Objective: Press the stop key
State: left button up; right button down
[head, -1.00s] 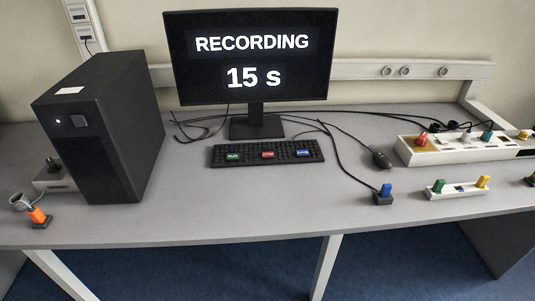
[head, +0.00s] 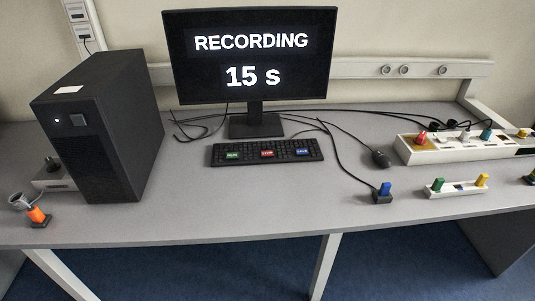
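The red stop key (head: 267,153) is the middle one of three coloured keys on the black keyboard (head: 215,157). A green key (head: 233,155) is to its left and a blue key (head: 303,152) to its right. The keyboard lies on the grey table in front of the monitor (head: 250,57), whose screen reads "RECORDING 15 s". Neither of my grippers shows in the head view, and nothing covers the keys.
A black computer tower (head: 110,130) stands at the left. A mouse (head: 381,159) and a blue-topped connector (head: 384,190) lie right of the keyboard. A white rack (head: 460,153) with coloured pieces is at the right. The table (head: 250,205) in front of the keyboard is clear.

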aim_at(266, 154)
jog(key=i+j, duration=0.2)
jog(key=j, duration=0.2)
jog(key=i+j, duration=0.2)
jog(key=j, duration=0.2)
jog(key=i+j, duration=0.2)
jog(key=j, duration=0.2)
